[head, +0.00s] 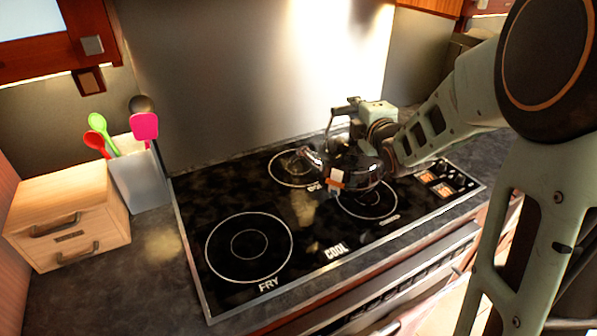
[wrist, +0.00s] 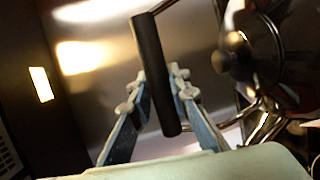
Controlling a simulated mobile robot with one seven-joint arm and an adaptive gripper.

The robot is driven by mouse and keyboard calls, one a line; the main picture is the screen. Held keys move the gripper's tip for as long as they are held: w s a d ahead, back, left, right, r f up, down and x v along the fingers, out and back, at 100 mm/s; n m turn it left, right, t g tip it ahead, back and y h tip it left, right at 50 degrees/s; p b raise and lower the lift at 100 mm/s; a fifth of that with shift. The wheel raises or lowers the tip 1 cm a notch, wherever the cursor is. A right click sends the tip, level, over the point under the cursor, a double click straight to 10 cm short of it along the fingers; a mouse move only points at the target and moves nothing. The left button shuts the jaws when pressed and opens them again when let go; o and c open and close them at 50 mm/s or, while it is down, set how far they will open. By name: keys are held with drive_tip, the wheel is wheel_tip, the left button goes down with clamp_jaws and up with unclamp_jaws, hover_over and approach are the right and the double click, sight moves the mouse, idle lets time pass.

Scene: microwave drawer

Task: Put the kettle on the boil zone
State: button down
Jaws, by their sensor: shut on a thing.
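The kettle (head: 362,176) is dark and glossy, with a spout pointing left. It is in front of my gripper (head: 352,118), over the right-hand ring (head: 368,208) of the cooktop. I cannot tell whether its base touches the glass. In the wrist view, my gripper (wrist: 158,95) is shut on the kettle's black bar handle (wrist: 153,60), and the dark kettle body (wrist: 290,45) with its round lid knob (wrist: 235,62) is at the right. A label by the rear ring (head: 290,182) is partly hidden, and I cannot read "boil" on any zone.
A utensil holder (head: 140,178) and a wooden drawer box (head: 70,215) stand at the left. A wall rises behind.

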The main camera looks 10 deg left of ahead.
drive_tip(key=shift+w+a+r+n+y+b, duration=0.9)
drive_tip(key=shift+w+a+r+y+b, duration=0.4)
drive_tip(key=shift+w+a+r+b, duration=1.5)
drive_tip(key=w+a+f, duration=0.8)
drive_tip(key=a+f, duration=0.2)
drive_tip(key=f, duration=0.2)
drive_tip(key=shift+w+a+f, duration=0.15)
drive_tip(key=shift+a+f, duration=0.1)
drive_tip(key=c, duration=2.2)
unclamp_jaws()
drive_tip(key=shift+f+g, duration=0.3)
drive_tip(key=shift+f, duration=0.25)
drive_tip(key=shift+c, duration=0.2)
drive_tip(key=o, duration=0.4)
drive_tip(key=shift+d+r, duration=0.1)
